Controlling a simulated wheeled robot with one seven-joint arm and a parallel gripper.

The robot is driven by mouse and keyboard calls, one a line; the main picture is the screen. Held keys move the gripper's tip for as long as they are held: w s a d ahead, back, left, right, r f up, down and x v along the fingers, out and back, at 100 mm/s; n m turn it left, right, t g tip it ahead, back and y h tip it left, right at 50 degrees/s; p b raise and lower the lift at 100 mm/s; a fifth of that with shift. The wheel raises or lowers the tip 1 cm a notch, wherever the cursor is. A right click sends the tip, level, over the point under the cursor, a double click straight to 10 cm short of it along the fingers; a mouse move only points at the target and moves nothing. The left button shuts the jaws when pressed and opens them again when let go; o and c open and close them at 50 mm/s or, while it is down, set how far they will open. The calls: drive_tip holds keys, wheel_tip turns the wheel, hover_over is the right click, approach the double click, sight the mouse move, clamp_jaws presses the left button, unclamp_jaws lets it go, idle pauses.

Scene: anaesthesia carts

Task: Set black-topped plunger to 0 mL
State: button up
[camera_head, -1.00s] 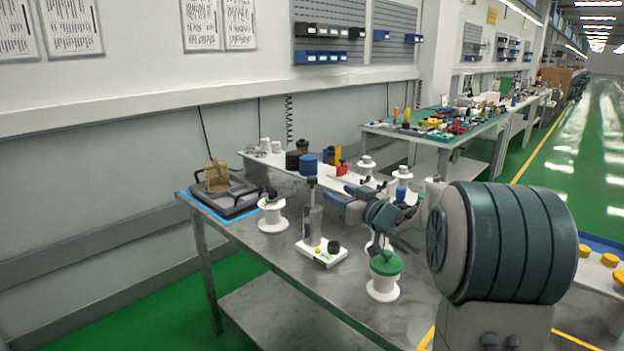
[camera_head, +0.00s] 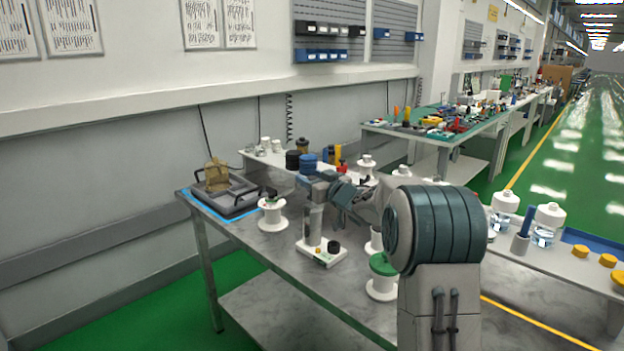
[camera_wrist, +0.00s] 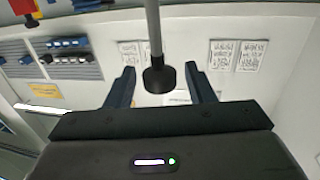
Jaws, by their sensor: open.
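In the head view, a clear grey syringe barrel (camera_head: 313,222) stands upright on a small white base (camera_head: 321,254) with a dark knob. My gripper (camera_head: 322,186) is just above the barrel, and it covers the plunger's top there. In the wrist view, the black plunger top (camera_wrist: 160,80) sits at the end of a thin grey rod (camera_wrist: 153,30). It appears between the two open fingers of my gripper (camera_wrist: 159,70), with a gap on each side. I cannot tell its depth relative to the fingertips. Scale marks are too small to read.
A white spool (camera_head: 271,218) stands left of the syringe. A green-topped spool (camera_head: 382,274) stands to its right, partly behind my arm. A dark tray (camera_head: 222,200) lies at the table's left end. A raised white shelf (camera_head: 262,155) runs behind, with several containers.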

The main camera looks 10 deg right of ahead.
sight(313, 208)
clamp_jaws()
wheel_tip(313, 208, down, 7)
drive_tip(key=b, duration=0.3)
drive_tip(key=shift+r, duration=0.2)
unclamp_jaws()
drive_tip(key=shift+s+d, duration=0.1)
drive_tip(key=v, duration=0.7)
drive_tip(key=shift+s+b, duration=0.15)
drive_tip(key=shift+b, duration=0.25)
